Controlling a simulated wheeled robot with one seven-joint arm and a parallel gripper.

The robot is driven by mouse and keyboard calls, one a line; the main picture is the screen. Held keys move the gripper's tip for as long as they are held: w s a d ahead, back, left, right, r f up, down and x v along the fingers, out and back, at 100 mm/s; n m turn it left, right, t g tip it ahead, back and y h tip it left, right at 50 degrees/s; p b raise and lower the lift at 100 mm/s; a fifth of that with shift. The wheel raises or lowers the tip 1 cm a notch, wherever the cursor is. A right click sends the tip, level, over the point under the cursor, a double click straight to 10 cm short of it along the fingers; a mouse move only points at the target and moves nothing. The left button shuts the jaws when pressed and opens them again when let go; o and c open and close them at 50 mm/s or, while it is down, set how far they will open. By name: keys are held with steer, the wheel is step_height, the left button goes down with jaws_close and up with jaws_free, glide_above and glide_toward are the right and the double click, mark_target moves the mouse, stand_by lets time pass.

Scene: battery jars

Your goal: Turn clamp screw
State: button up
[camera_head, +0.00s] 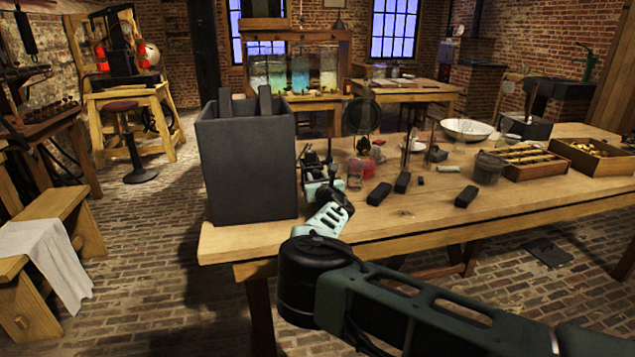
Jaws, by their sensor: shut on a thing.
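My arm reaches in from the lower right, and my gripper (318,173) is over the left part of the wooden table (430,232), just right of a tall dark grey box. It is shut at a small dark clamp-like apparatus (307,155), on what appears to be its clamp screw. The screw is very small here and mostly hidden by the gripper, so its angle cannot be told. The fingertips are too small to make out clearly.
The tall dark grey box (247,165) stands close on the left. Black blocks (379,194) lie right of my gripper. A red-based jar (363,166), a white bowl (467,129) and wooden trays (527,163) stand farther right. The table's front right is mostly clear.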

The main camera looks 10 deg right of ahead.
steer(key=m+b, duration=0.2)
steer(key=b, duration=0.1)
steer(key=shift+f+m, duration=0.25)
steer(key=shift+m, duration=0.05)
steer(key=m+b, duration=0.3)
steer(key=shift+m, duration=0.3)
steer(key=m+b, duration=0.5)
steer(key=m, duration=0.1)
steer(key=shift+r, duration=0.1)
steer(key=m+b, duration=0.3)
steer(key=m, duration=0.3)
steer(key=shift+d+m, duration=0.1)
steer(key=shift+m, duration=0.3)
steer(key=m+b, duration=0.2)
steer(key=m, duration=0.4)
steer(key=shift+m, duration=0.3)
steer(key=o, duration=1)
steer(key=shift+r, duration=0.1)
